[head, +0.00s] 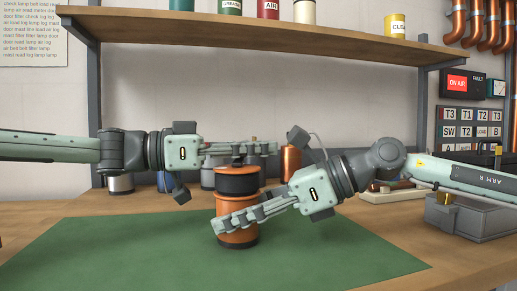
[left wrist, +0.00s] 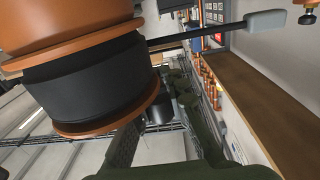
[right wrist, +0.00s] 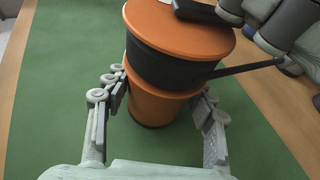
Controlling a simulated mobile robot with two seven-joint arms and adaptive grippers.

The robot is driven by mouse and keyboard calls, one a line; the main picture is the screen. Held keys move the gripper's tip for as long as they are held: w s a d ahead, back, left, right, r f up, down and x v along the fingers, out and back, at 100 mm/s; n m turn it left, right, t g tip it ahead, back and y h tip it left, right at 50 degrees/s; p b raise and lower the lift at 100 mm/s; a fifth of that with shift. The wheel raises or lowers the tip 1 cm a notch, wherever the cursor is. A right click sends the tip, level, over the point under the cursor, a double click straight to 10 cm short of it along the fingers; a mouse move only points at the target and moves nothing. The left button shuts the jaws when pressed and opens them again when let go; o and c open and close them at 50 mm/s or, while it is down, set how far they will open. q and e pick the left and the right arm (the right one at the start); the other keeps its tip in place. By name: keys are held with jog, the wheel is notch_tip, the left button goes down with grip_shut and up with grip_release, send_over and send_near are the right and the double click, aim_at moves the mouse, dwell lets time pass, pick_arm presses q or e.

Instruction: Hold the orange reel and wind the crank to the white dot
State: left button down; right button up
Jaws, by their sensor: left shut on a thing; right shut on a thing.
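The orange reel (head: 238,182), with a wide black band, stands upright on the green mat (head: 120,255). My right gripper (head: 222,226) is shut around its lower orange part; in the right wrist view its fingers (right wrist: 162,104) lie on both sides. My left gripper (head: 270,147) is over the top of the reel, shut on the crank (right wrist: 195,10), whose dark part shows on the reel's top. The grip itself is largely hidden. The left wrist view shows the reel's side (left wrist: 88,80) close up. I cannot make out the white dot.
A wooden shelf (head: 270,40) with several cans runs above the bench. A copper-coloured cylinder (head: 291,163) stands behind the reel. A grey box (head: 463,216) is at the right. A dark rod (right wrist: 245,68) extends beside the reel. The front of the mat is clear.

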aim_at(242, 159)
pick_arm(q)
jog(key=shift+s+d+r+m+g+y, duration=0.2)
jog(key=shift+s+m+g+y, duration=0.5)
jog(key=shift+m+g, duration=1.35)
jog(key=shift+s+d+f+m+g+y, duration=0.25)
jog(key=shift+s+m+g+y, duration=0.7)
jog(key=shift+g, duration=1.85)
jog(key=shift+s+d+r+m+g+y, duration=0.15)
jog(key=shift+s+d+m+g+y, duration=0.3)
jog(key=shift+m+g, duration=1.75)
jog(key=shift+s+a+g, duration=0.1)
jog(key=shift+s+g, duration=0.05)
jog(key=shift+g, duration=0.2)
jog(key=c, duration=1.5)
grip_release()
jog(key=shift+c, duration=0.2)
jog(key=shift+n, duration=0.3)
jog(key=v, duration=0.6)
jog(key=shift+v, duration=0.8)
jog(key=shift+o, duration=0.5)
